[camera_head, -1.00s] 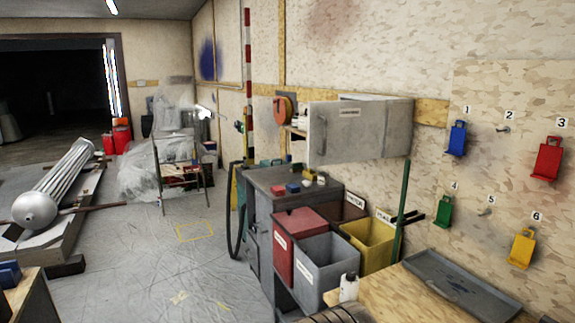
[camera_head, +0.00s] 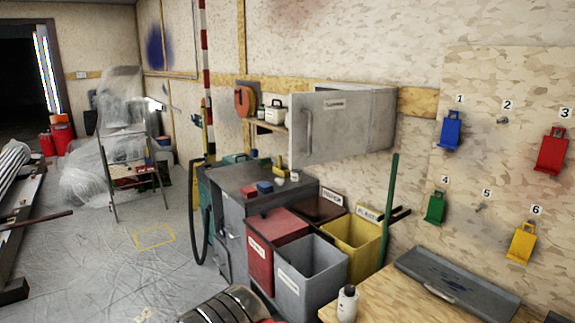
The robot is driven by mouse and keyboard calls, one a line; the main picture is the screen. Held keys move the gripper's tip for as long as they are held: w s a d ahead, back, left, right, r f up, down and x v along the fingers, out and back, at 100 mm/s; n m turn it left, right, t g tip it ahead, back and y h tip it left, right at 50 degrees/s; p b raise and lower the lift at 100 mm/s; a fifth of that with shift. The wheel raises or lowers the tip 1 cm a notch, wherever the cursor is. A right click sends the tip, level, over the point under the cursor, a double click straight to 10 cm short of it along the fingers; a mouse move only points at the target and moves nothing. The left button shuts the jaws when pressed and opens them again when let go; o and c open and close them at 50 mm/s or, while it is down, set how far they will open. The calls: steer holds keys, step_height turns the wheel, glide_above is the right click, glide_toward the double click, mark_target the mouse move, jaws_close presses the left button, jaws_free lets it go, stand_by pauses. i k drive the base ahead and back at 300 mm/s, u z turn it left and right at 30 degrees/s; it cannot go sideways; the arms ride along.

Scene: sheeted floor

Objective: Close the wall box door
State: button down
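The grey metal wall box (camera_head: 381,114) is mounted on the right wall, above the bins. Its pale grey door (camera_head: 322,135), with a vertical handle (camera_head: 308,132) and a small label, shows face-on. The door appears to stand out from the box, but its exact opening angle is hard to tell. The box's inside is hidden from this view. My gripper is not in view. A dark, ribbed metallic rounded part at the bottom edge may belong to my arm; nothing of mine touches the door.
Below the box stand a grey cabinet (camera_head: 230,193), a red bin (camera_head: 268,265), a grey bin (camera_head: 311,278) and a yellow bin (camera_head: 352,247). A wooden bench (camera_head: 385,305) with a white bottle (camera_head: 347,303) is at the lower right. Open floor (camera_head: 125,275) lies left.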

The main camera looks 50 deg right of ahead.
mark_target(329, 126)
steer(key=z, duration=0.15)
steer(key=i, duration=0.75)
steer(key=z, duration=0.75)
steer(key=i, duration=0.6)
steer(key=z, duration=0.45)
